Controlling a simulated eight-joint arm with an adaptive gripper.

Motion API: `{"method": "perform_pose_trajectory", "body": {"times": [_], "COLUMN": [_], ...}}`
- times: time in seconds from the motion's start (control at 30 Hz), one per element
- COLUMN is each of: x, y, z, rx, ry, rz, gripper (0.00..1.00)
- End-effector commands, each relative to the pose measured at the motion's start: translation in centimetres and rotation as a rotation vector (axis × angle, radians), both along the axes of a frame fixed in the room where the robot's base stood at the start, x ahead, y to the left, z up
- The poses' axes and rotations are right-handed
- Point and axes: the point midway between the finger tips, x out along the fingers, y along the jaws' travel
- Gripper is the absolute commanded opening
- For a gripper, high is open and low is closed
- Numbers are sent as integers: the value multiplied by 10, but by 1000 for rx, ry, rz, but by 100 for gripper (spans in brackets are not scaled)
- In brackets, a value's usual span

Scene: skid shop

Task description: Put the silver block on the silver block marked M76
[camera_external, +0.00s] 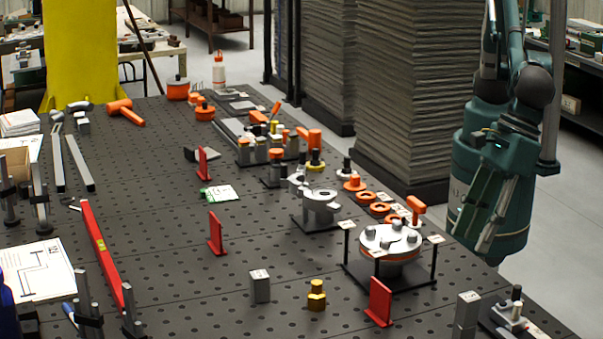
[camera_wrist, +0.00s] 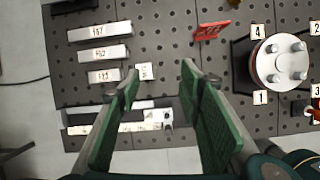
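In the outside view, a small upright silver block (camera_external: 260,287) with a tag on top stands on the table at the lower middle. Another silver block (camera_external: 467,316), also tagged, stands at the lower right, partly cut by the frame edge. In the wrist view several pale, labelled blocks lie in a column at the left, such as the top one (camera_wrist: 98,32) and the one below it (camera_wrist: 105,54). Their markings are too small to read surely, so I cannot tell which is M76. My gripper (camera_wrist: 160,78), with green-padded fingers, is open and empty above the table's edge, apart from the blocks.
A round flange (camera_external: 390,240) on a stand with numbered tags stands at the table's right side. A red bracket (camera_external: 380,302) and a brass fitting (camera_external: 317,296) are near it. A long red level (camera_external: 101,251) lies at the left.

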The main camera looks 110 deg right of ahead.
Motion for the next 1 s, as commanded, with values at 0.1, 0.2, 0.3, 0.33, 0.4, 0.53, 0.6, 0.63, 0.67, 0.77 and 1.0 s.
{"method": "perform_pose_trajectory", "body": {"times": [0.1,0.2,0.3,0.33,0.4,0.53,0.6,0.63,0.67,0.77,1.0], "x": [14,25,34,37,42,48,51,52,52,53,48], "y": [-35,-66,-98,-109,-131,-174,-197,-206,-216,-248,-322], "z": [18,34,48,53,63,79,88,91,94,104,125], "rx": [45,91,139,153,185,248,280,295,309,358,475], "ry": [1,4,6,6,7,9,9,10,10,11,10], "rz": [-100,-199,-300,-332,-403,-536,-607,-638,-669,-771,-1016], "gripper": [36,36,36,36,36,36,36,36,36,36,36]}}
